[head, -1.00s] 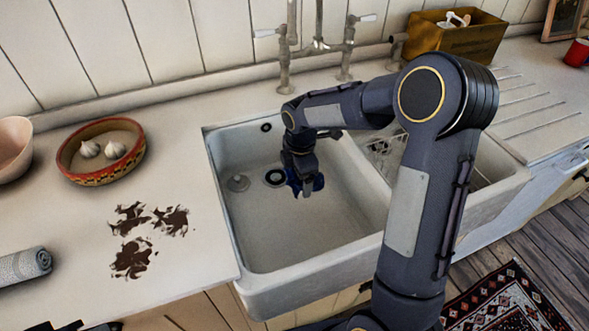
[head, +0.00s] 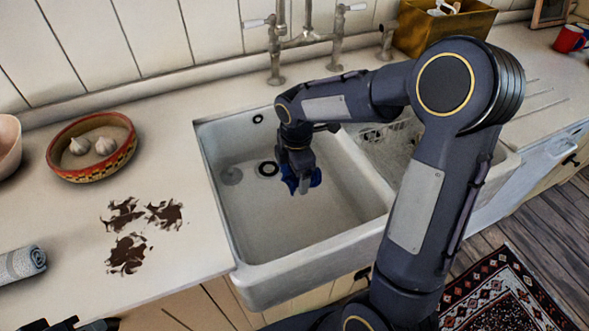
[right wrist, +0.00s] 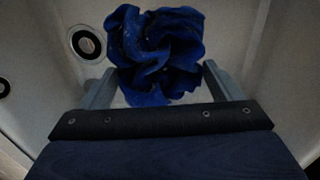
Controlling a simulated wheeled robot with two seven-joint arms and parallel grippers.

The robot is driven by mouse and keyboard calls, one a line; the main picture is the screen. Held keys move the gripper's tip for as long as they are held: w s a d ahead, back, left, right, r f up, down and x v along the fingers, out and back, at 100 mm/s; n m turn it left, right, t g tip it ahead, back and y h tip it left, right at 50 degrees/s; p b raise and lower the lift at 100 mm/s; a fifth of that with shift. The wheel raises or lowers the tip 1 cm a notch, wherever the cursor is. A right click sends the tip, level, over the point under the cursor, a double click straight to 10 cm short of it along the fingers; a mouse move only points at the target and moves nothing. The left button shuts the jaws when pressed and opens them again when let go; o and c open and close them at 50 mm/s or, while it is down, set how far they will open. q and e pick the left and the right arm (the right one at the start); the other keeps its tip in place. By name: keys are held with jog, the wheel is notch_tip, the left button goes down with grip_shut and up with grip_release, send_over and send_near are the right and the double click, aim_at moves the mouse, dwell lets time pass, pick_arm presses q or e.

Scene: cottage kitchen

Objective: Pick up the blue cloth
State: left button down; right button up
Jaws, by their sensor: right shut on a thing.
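The blue cloth (head: 316,178) is a crumpled bundle in the grip of my right gripper (head: 303,188), over the left basin of the white sink (head: 262,285). In the right wrist view the cloth (right wrist: 155,55) sits bunched between the two grey fingers of the right gripper (right wrist: 157,88). The head view does not clearly show whether the cloth is clear of the basin floor. My left gripper (head: 72,325) shows only as a dark sliver at the bottom left edge, and its fingers are mostly cut off.
The tap (head: 308,40) stands behind the sink, and a divider separates the two basins. On the left counter are a patterned bowl (head: 92,172) with garlic, dark stains (head: 127,253) and a rolled grey cloth (head: 22,264). A wooden box (head: 445,28) stands at the back right.

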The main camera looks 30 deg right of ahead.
notch_tip(320, 180, up, 11)
jog(key=p, duration=0.9)
dwell(0.4)
jog(key=shift+r, duration=0.1)
